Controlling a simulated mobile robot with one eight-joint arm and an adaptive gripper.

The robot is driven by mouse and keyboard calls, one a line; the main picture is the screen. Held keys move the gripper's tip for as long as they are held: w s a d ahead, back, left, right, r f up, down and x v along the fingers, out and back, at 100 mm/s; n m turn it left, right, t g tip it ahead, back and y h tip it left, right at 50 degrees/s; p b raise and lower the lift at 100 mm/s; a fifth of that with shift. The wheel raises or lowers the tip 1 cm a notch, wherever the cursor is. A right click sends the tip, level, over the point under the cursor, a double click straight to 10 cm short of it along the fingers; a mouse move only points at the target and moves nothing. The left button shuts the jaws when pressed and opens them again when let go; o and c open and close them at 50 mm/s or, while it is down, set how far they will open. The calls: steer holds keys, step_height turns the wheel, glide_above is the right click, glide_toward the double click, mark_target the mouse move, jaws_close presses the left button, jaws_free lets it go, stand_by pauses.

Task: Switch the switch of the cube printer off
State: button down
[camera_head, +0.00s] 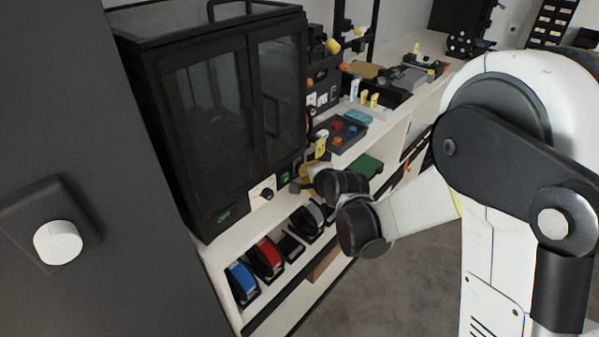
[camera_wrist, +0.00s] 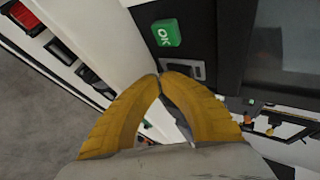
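The cube printer (camera_head: 215,110) is a large black cabinet with glass doors, standing on a white shelf unit at the left of the head view. A green OK button (camera_wrist: 166,33) is on its front; it also shows in the head view (camera_head: 285,177). Just below the button in the wrist view is a grey plate that looks like the switch (camera_wrist: 186,70); its position, on or off, I cannot tell. My gripper (camera_wrist: 160,76) has yellow fingers with tips together, nothing visible between them. The tips overlap the plate's edge; contact is unclear. In the head view, my gripper (camera_head: 299,184) hides this spot.
Blue and red spools (camera_head: 266,257) sit on the shelf below. A tray with coloured buttons (camera_head: 340,132) lies beyond. Grey floor (camera_head: 400,295) is clear at the front.

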steer(key=shift+d, duration=0.1)
steer(key=shift+s+d+r, duration=0.1)
steer(key=shift+s+d, duration=0.4)
steer(key=s+d, duration=0.3)
steer(key=d, duration=0.1)
steer(key=shift+r, duration=0.3)
stand_by(0.6)
steer(key=s+d+r+n+g+h, duration=0.1)
steer(key=s+d+r+n, duration=0.2)
steer(key=s, duration=0.5)
steer(key=s+d+r+n+g+h, duration=0.1)
steer(key=s+d+r+n+h, duration=0.1)
steer(key=s+d+n, duration=0.3)
steer(key=s+d+r+n+g+h, duration=0.1)
steer(key=s+d+r+n, duration=0.3)
steer(key=s+d, duration=0.4)
steer(key=s, duration=0.5)
steer(key=shift+s+h, duration=0.15)
steer(key=shift+h, duration=0.15)
